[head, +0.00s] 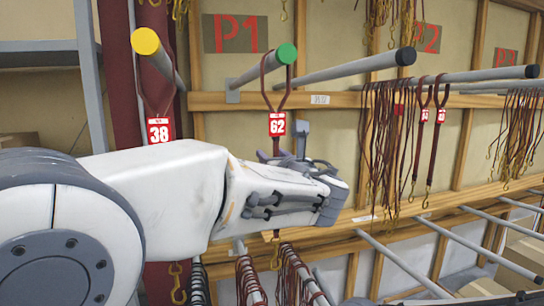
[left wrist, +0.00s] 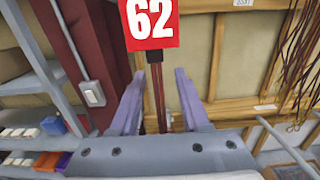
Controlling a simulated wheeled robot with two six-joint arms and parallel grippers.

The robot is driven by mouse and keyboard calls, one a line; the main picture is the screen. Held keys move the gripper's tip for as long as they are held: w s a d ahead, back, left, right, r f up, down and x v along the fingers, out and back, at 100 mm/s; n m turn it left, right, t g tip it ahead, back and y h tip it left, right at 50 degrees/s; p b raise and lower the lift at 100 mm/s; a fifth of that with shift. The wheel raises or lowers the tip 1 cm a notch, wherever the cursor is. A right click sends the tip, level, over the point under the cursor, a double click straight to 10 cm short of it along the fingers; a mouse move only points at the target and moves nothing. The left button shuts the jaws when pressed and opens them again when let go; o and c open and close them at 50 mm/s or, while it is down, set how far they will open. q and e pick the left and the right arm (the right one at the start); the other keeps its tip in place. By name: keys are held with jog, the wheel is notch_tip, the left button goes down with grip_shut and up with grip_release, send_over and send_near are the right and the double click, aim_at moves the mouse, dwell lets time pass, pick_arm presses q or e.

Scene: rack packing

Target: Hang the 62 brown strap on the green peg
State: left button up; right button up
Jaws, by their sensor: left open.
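The 62 brown strap hangs by its loop from the green peg (head: 286,54), close to the green tip. The strap's red tag (head: 277,124) reads 62 and fills the top of the left wrist view (left wrist: 151,24). My left gripper (head: 298,146) is just below the tag, open. In the left wrist view its two fingers (left wrist: 160,76) stand on either side of the strap's brown lower part (left wrist: 156,96), with gaps visible. The strap's lower part is mostly hidden behind my gripper in the head view. My right gripper is not in view.
A yellow-tipped peg (head: 146,42) with a strap tagged 38 (head: 159,130) is at the left. Black-tipped pegs (head: 405,56) with many straps (head: 382,130) are at the right. Coiled straps (head: 250,280) hang below my arm.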

pick_arm(q)
jog(key=b+v, duration=0.3)
jog(key=v, duration=0.6)
jog(key=s+a+f+n+g, duration=0.2)
jog(key=s+f+n+g, duration=0.1)
jog(key=f, duration=0.4)
jog(key=s+a+f+n+g+h, duration=0.1)
jog(key=s+a+f+n+g, duration=0.2)
jog(key=f, duration=0.3)
jog(key=s+a+f+n+g, duration=0.2)
jog(key=s+f+n+g, duration=0.1)
jog(key=f, duration=0.4)
jog(key=s+f+n+g+h, duration=0.2)
jog(key=s+f+n+g, duration=0.2)
jog(key=s+f+n, duration=0.3)
jog(key=s+f+n+g+h, duration=0.3)
jog(key=s+f+n+g, duration=0.1)
jog(key=s+f+n, duration=0.3)
jog(key=shift+s+d+n+h, duration=0.4)
jog(key=shift+s+n, duration=0.7)
jog(key=shift+s, duration=1.3)
